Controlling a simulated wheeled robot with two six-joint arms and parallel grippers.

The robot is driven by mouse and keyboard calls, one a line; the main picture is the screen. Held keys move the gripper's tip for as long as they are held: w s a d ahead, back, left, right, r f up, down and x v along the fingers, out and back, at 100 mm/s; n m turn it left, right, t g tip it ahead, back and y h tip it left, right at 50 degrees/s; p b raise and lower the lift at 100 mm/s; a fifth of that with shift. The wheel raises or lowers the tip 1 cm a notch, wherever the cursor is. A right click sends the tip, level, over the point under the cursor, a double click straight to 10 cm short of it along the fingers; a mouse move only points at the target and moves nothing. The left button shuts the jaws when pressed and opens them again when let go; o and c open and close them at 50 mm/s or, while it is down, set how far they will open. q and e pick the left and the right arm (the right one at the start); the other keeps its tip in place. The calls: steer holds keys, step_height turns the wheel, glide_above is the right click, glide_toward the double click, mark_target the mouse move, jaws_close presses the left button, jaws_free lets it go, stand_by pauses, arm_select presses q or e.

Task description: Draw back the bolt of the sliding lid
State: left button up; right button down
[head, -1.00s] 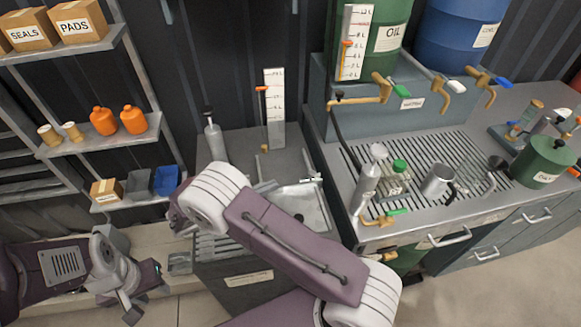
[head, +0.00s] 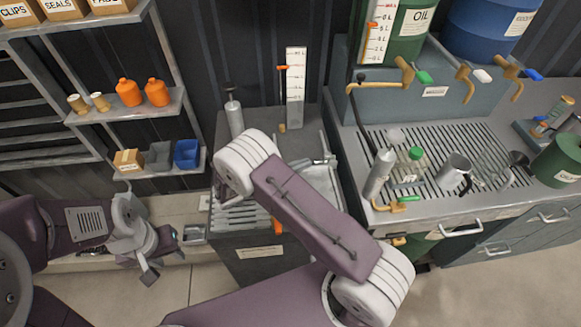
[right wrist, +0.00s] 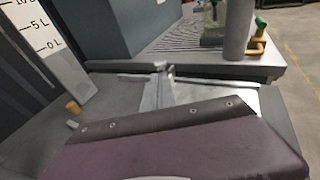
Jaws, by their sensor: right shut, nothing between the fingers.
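A bright metal plate, which looks like the sliding lid (head: 328,181), lies in the top of the low grey cabinet left of the drain counter. A thin bar runs along its back edge; I cannot make out the bolt for certain. The plate also shows in the right wrist view (right wrist: 205,97), partly covered. My right arm lies across the cabinet in the head view and hides part of its top. My right gripper (right wrist: 190,125) fills the bottom of the right wrist view, shut and empty. My left gripper (head: 152,268) hangs low left of the cabinet; its jaws are unclear.
The drain counter (head: 400,213) to the right carries a grey canister (head: 379,174), a clear green-capped bottle and a metal mug (head: 453,172). Shelves (head: 165,101) with orange bottles stand at the left.

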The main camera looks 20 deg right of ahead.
mark_target(325, 156)
steer(key=x, duration=0.4)
steer(key=shift+d+p, duration=0.3)
steer(key=shift+d, duration=0.05)
steer(key=shift+w+d+f, duration=0.15)
steer(key=shift+w+d, duration=0.05)
steer(key=shift+d, duration=0.4)
steer(key=d, duration=0.2)
steer(key=s+d, duration=0.1)
steer(key=d, duration=0.2)
steer(key=shift+s+p, duration=0.15)
steer(key=shift+p, duration=0.25)
